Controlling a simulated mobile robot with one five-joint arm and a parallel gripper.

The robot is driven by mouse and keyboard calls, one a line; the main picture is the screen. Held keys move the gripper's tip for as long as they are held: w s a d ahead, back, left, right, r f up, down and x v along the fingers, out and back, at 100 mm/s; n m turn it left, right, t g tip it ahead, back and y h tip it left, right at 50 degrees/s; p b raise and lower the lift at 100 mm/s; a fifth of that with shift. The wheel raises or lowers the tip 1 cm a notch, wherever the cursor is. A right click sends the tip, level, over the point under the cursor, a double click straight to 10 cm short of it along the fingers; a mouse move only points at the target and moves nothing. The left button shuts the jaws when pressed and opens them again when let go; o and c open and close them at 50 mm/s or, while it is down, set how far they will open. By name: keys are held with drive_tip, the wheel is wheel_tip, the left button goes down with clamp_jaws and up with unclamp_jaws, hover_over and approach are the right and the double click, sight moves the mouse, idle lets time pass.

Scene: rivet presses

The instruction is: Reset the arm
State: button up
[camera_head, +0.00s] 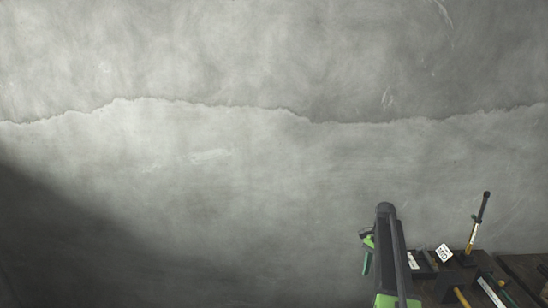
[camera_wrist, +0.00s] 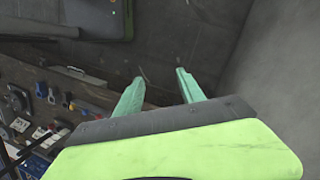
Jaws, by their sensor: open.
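My gripper (camera_wrist: 160,88) shows in the wrist view, with its two teal fingers apart and nothing between them. A grey wall and dark floor lie beyond the fingertips. In the head view, my green and dark arm rises at the lower right, and the gripper (camera_head: 367,250) shows in part at its left side, mostly hidden by the arm.
A dark workbench (camera_head: 525,268) stands at the lower right of the head view. It bears a press with an upright lever (camera_head: 479,222) and a white tag (camera_head: 444,253). In the wrist view, a cluttered bench (camera_wrist: 90,93) lies left. The wall (camera_head: 220,170) is bare.

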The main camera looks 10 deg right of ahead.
drive_tip(key=a+f+n+b, duration=0.2)
drive_tip(key=a+f+n, duration=0.1)
drive_tip(key=a, duration=1.4)
drive_tip(key=s+a+f+n+t+h+b, duration=0.1)
drive_tip(key=s+a+n, duration=0.5)
drive_tip(key=a, duration=0.3)
drive_tip(key=s+a+f+n+t+h, duration=0.1)
drive_tip(key=s+a+n, duration=0.5)
drive_tip(key=a, duration=0.4)
drive_tip(key=shift+s+a+f+b, duration=0.2)
drive_tip(key=shift+s+b, duration=0.2)
drive_tip(key=shift+s, duration=0.4)
drive_tip(key=shift+d, duration=0.1)
drive_tip(key=shift+c, duration=1.1)
